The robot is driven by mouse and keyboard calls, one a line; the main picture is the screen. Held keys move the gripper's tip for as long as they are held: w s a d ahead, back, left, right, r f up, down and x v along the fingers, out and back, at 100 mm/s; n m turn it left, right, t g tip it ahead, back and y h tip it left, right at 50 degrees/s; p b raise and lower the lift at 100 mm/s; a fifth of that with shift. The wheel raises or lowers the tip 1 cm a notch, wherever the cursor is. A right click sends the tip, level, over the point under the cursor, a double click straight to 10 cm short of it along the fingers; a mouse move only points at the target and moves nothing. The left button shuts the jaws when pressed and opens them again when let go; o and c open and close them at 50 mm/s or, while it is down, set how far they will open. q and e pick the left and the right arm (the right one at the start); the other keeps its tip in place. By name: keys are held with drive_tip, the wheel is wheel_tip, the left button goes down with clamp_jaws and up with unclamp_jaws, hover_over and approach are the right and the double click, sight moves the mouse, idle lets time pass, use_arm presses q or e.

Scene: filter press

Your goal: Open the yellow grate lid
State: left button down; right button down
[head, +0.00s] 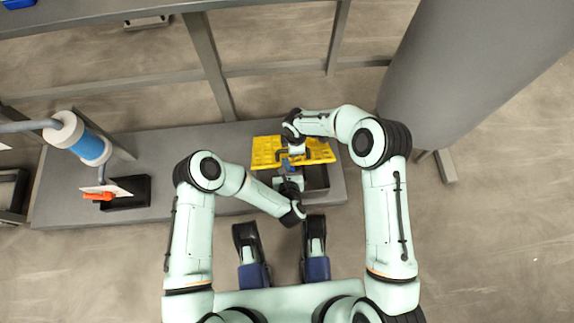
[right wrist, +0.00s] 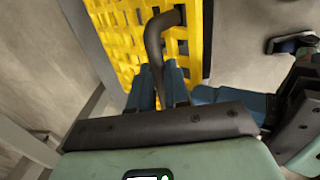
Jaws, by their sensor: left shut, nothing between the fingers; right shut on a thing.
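The yellow grate lid (head: 321,152) lies across the back of a dark open-topped box (head: 316,180) on the grey platform. The box's front right part shows uncovered; the lid's exact tilt is hard to tell. In the right wrist view the grate (right wrist: 118,38) fills the upper middle, with a dark curved handle (right wrist: 154,42) on it. My right gripper (right wrist: 163,82) is shut on this handle, one blue finger on each side. My left gripper (head: 287,166) is shut and empty, just in front of the lid by my right gripper. Its blue fingers (right wrist: 232,99) show beside the grate's lower right edge.
On the platform's left stand a blue-and-white cylinder (head: 90,146) and a black tray (head: 128,196) with an orange-handled tool (head: 98,196). A large grey column (head: 450,75) rises at right. Grey rails (head: 210,65) run behind. The platform's middle is clear.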

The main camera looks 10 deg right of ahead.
sight(284, 152)
use_arm(q)
drive_tip(key=shift+x, duration=0.95)
use_arm(e)
drive_tip(key=shift+w+d+f, duration=0.1)
drive_tip(key=shift+w+d, duration=0.15)
use_arm(q)
drive_tip(key=shift+w+r+g, duration=0.3)
drive_tip(key=shift+w+r, duration=0.3)
use_arm(e)
drive_tip(key=shift+s, duration=0.1)
use_arm(q)
drive_tip(key=shift+w, duration=0.1)
use_arm(e)
drive_tip(key=c, duration=1.1)
unclamp_jaws()
drive_tip(key=shift+a+f, duration=0.1)
use_arm(q)
drive_tip(key=shift+f, duration=0.1)
use_arm(e)
drive_tip(key=shift+a, duration=0.1)
